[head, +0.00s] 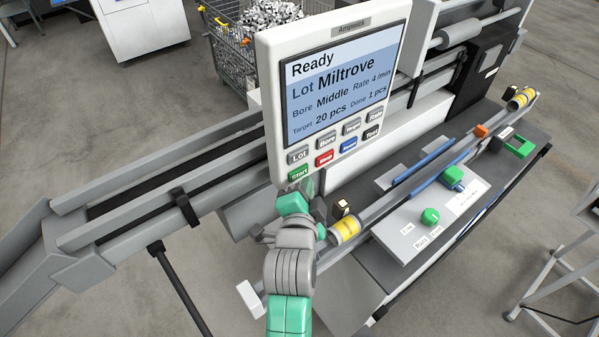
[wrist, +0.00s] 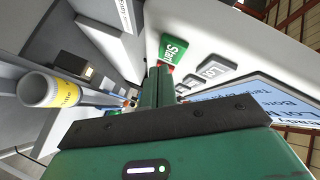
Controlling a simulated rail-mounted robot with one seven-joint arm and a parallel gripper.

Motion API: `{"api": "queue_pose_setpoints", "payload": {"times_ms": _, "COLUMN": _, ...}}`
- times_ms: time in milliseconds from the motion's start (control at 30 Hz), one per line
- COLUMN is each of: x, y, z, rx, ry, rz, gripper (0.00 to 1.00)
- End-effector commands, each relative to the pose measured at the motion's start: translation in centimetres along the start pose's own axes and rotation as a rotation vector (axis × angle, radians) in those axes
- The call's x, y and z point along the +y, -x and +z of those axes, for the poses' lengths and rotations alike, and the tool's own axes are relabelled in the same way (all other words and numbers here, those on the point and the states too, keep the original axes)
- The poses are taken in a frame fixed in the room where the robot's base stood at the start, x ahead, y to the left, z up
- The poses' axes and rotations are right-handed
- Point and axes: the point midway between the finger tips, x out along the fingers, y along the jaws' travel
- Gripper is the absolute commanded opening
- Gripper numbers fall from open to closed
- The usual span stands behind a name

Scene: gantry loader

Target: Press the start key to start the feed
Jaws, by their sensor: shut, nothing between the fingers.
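The green Start key (head: 298,174) is at the lower left of the white control panel (head: 264,75), partly covered by my arm in the head view. The panel's screen (head: 345,85) reads "Ready", Lot Miltrove, Bore Middle, Rate 4/min, Target 20 pcs, Done 1 pcs. In the wrist view the Start key (wrist: 173,50) is at the upper middle, just beyond the tips of my gripper (wrist: 159,70). The fingers are shut with nothing between them. I cannot tell whether the tips touch the key.
The red key (head: 325,158) is right beside Start, with a blue key (head: 348,145) and the dark Test key (head: 372,132) further right. The grey Lot key (head: 298,156) is above Start. A rail with a yellow-banded cylinder (head: 345,230) lies to the lower right.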

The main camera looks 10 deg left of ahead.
Motion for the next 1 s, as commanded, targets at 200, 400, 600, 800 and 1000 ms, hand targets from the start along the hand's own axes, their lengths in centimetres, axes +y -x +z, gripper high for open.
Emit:
{"api": "queue_pose_setpoints", "payload": {"times_ms": 200, "x": 0.00, "y": 0.00, "z": 0.00, "rx": 0.000, "ry": 0.000, "rz": 0.000, "gripper": 0.00}}
{"api": "queue_pose_setpoints", "payload": {"times_ms": 400, "x": 0.00, "y": 0.00, "z": 0.00, "rx": 0.000, "ry": 0.000, "rz": 0.000, "gripper": 0.00}}
{"api": "queue_pose_setpoints", "payload": {"times_ms": 600, "x": 0.00, "y": 0.00, "z": 0.00, "rx": 0.000, "ry": 0.000, "rz": 0.000, "gripper": 0.00}}
{"api": "queue_pose_setpoints", "payload": {"times_ms": 800, "x": -0.09, "y": -0.20, "z": 0.19, "rx": 0.000, "ry": 0.000, "rz": -0.001, "gripper": 0.00}}
{"api": "queue_pose_setpoints", "payload": {"times_ms": 1000, "x": -0.41, "y": -0.61, "z": 0.47, "rx": 0.000, "ry": 0.000, "rz": 0.000, "gripper": 0.00}}
